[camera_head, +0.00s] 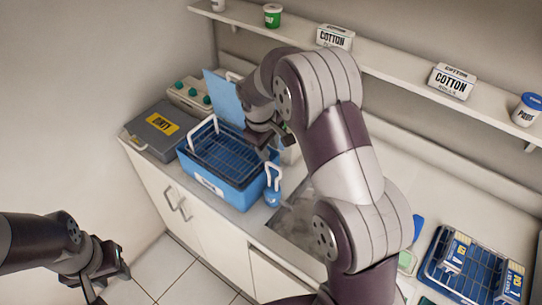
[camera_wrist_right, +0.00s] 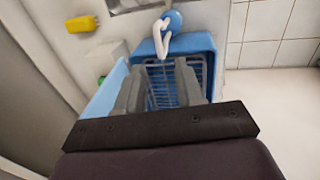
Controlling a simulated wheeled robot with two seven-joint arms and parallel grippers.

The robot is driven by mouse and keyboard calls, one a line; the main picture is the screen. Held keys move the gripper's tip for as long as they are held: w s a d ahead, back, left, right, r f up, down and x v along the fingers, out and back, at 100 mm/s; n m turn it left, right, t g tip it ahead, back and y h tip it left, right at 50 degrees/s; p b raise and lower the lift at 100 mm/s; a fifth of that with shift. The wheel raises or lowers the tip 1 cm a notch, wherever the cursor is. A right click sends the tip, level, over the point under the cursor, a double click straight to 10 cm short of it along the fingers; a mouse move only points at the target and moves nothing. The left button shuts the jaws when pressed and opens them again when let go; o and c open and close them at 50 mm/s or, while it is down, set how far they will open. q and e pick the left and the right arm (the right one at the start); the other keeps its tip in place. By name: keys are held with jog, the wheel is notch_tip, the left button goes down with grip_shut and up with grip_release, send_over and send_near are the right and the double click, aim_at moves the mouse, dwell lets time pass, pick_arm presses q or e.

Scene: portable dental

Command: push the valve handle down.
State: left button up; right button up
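A blue rounded bottle-like piece with a white looped handle (camera_head: 273,178) stands at the right front corner of the blue bath; I take this white loop to be the valve handle. In the right wrist view the white loop (camera_wrist_right: 158,36) shows beyond my fingertips. My right gripper (camera_head: 263,140) is over the back right of the bath, beneath its wrist. In the right wrist view my right gripper (camera_wrist_right: 160,78) is open and empty, its two fingers apart over the bath's wire rack, not touching the loop. My left gripper (camera_head: 112,272) is low at the left, apart from the counter, seemingly open and empty.
The blue bath (camera_head: 234,193) holds a wire rack, with its blue lid (camera_head: 222,98) raised behind. A grey case (camera_head: 150,138) stands left of it. A sink (camera_head: 295,222) lies to the right. A blue tray (camera_head: 440,275) with boxes is farther right. A shelf (camera_head: 390,75) runs above.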

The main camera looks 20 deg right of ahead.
aim_at(272, 164)
jog(key=x, duration=0.3)
jog(key=p+x, duration=0.1)
jog(key=x, duration=0.2)
jog(key=shift+w+f+p, duration=0.25)
jog(key=shift+p, duration=0.05)
jog(key=shift+d+f, duration=0.1)
jog(key=shift+f, duration=0.15)
jog(key=shift+c, duration=0.3)
grip_shut()
dwell(0.4)
